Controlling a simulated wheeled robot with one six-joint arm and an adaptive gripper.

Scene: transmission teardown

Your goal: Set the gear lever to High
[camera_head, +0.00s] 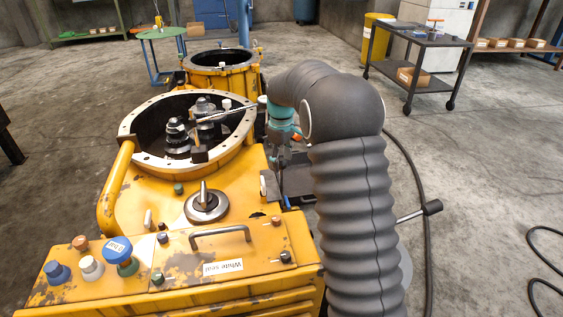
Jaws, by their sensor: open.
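My gripper (282,158) hangs below the teal wrist of my arm, just right of the round open housing of the yellow transmission (140,200). It points down; its fingertips are small and partly hidden, and I see nothing held in it. A lever with a grey rod and a black knob (432,207) sticks out at the right, from behind my arm; its base is hidden. A short upright metal handle (204,197) stands on a round dark base on top of the yellow case. I cannot tell which one is the gear lever, and no High mark is readable.
The open housing (128,127) holds gear shafts (177,137). Coloured knobs (118,250) and a grab handle (221,233) stand on the front panel. A black cart (415,45) is at the back right. A dark cable (427,260) lies on the floor at right.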

